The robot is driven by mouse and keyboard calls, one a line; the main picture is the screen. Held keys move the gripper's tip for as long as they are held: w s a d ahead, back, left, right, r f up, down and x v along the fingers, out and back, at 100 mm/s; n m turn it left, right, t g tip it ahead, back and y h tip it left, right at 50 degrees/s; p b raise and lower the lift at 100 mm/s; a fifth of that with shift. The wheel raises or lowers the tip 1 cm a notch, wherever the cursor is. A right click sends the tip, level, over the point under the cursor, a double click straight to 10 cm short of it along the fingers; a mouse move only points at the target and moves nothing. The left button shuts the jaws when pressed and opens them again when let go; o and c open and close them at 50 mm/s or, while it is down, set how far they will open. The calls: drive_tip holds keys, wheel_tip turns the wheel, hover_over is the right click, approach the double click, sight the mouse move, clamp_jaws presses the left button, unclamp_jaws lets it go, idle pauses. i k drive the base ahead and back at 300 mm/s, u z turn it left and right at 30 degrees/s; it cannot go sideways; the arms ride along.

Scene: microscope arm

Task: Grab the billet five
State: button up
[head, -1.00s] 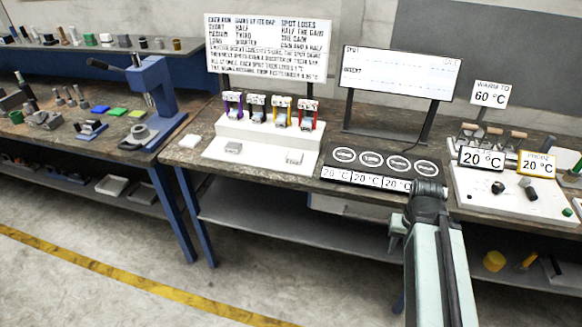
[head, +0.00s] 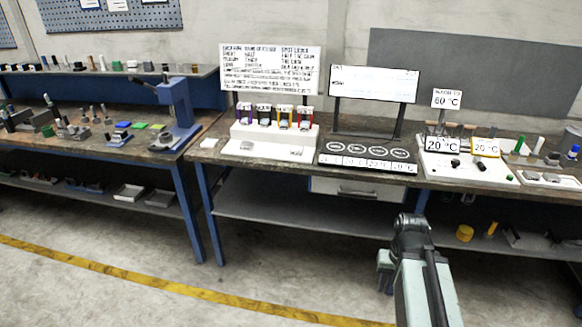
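No object in the head view carries a readable label for billet five, so I cannot tell which one it is. Small dark pieces lie on a white board (head: 440,172) on the right bench. Several small blocks and cylinders stand on the left bench and on the shelf behind it. My arm is at the lower right, in front of the right bench and apart from it. Its fingers do not show, so whether it holds anything is hidden.
The right bench (head: 208,154) carries a white stand (head: 245,133) with coloured clamps, a dark panel with several round plates (head: 378,153), and signs. A blue press (head: 180,110) stands on the left bench. The concrete floor (head: 120,245) in front is clear, with a yellow stripe.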

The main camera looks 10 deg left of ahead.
sight(295, 150)
drive_tip(key=u, duration=0.45)
drive_tip(key=i, duration=0.3)
drive_tip(key=u, duration=0.65)
drive_tip(key=i, duration=1.25)
drive_tip(key=u, duration=0.85)
drive_tip(key=i, duration=1.4)
drive_tip(key=z, duration=0.25)
